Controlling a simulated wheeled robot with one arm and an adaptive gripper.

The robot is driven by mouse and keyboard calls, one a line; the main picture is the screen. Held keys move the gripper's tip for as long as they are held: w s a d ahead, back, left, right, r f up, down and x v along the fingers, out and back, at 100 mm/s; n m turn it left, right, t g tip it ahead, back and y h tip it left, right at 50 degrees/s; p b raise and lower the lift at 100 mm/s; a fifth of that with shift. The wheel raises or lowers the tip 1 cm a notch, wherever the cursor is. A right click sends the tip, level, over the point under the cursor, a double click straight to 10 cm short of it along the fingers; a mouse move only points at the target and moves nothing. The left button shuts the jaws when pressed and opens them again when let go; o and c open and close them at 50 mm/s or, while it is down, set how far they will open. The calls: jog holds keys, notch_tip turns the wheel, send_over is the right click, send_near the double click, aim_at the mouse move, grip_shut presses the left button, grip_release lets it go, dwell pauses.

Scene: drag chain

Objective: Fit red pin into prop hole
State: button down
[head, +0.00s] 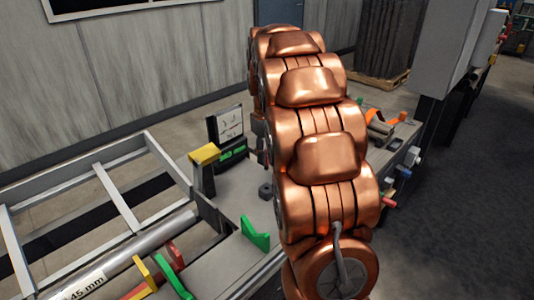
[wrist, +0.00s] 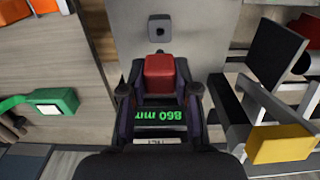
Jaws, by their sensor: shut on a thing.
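A red pin (wrist: 160,73) with a blocky head sits between the two dark fingers of my gripper (wrist: 160,88) in the wrist view; the gripper is shut on it. A small dark square block with a round hole (wrist: 160,28), which looks like the prop hole, lies on the grey surface beyond the pin. The pin and the block are apart in the wrist picture; their height difference cannot be told. In the head view the dark block (head: 265,191) sits on the bench left of my copper arm. My arm hides the gripper and the held pin there.
A display with green digits (head: 233,153) and a yellow-topped post (head: 204,155) stand near the block. A green bracket (head: 255,234) is in front. A metal frame (head: 118,190) and a labelled tube (head: 110,272) lie left. Orange-handled tools (head: 388,122) lie at the right.

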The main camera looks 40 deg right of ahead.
jog(key=shift+a, duration=0.1)
jog(key=w+a+r+p, duration=0.8)
jog(key=w+a+r, duration=0.3)
jog(key=a+r, duration=0.2)
jog(key=shift+a+r, duration=0.2)
jog(key=shift+a, duration=0.6)
jog(key=shift+f, duration=0.1)
jog(key=shift+f+b, duration=1.2)
jog(key=shift+f, duration=1.1)
jog(key=shift+f+b, duration=0.95)
jog(key=shift+f, duration=1.1)
jog(key=c, duration=0.8)
grip_release()
